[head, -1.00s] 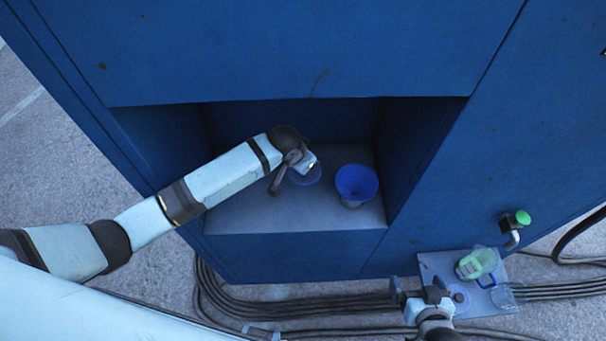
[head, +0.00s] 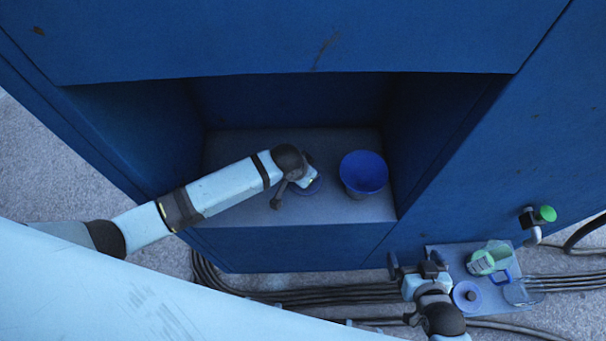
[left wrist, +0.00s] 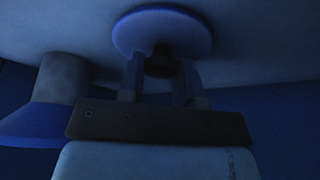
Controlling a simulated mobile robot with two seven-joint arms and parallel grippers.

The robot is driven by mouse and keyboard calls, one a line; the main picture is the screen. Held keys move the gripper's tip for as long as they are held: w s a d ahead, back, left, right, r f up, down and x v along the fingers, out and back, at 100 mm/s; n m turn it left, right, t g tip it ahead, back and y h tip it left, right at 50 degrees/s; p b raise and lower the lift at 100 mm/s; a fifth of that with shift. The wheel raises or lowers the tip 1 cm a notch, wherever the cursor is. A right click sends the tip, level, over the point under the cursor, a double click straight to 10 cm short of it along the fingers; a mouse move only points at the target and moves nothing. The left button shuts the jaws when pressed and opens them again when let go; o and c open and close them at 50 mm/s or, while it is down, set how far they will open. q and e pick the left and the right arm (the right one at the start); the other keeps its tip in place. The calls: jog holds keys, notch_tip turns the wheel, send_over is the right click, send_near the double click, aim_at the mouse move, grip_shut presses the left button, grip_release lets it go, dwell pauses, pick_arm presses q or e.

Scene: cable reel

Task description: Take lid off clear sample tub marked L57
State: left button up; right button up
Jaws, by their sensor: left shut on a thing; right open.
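My left gripper (head: 298,183) is inside the blue recess, shut on the dark knob of a round blue-tinted lid (head: 310,188). In the left wrist view the lid (left wrist: 162,32) shows as a flat disc, with its knob between the fingers (left wrist: 160,75). I cannot tell whether it touches the shelf. No clear tub shows under it. My right gripper (head: 418,268) is open and empty, left of a small tray (head: 440,252). On the tray are a clear greenish tub (head: 499,250) and a green container with a white label (head: 480,263). I cannot read any mark L57.
A blue flared bowl (head: 363,172) stands on the shelf (head: 250,208), right of the lid. The recess walls close in on both sides. A round knobbed disc (head: 467,294) lies at the tray's front. A green-capped pipe (head: 546,213) juts out. Black cables (head: 330,296) run below.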

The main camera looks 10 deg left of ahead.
pick_arm(q)
jog(key=shift+s+r, duration=0.15)
jog(key=shift+d, duration=0.1)
jog(key=o, duration=1)
jog(key=shift+f, duration=0.2)
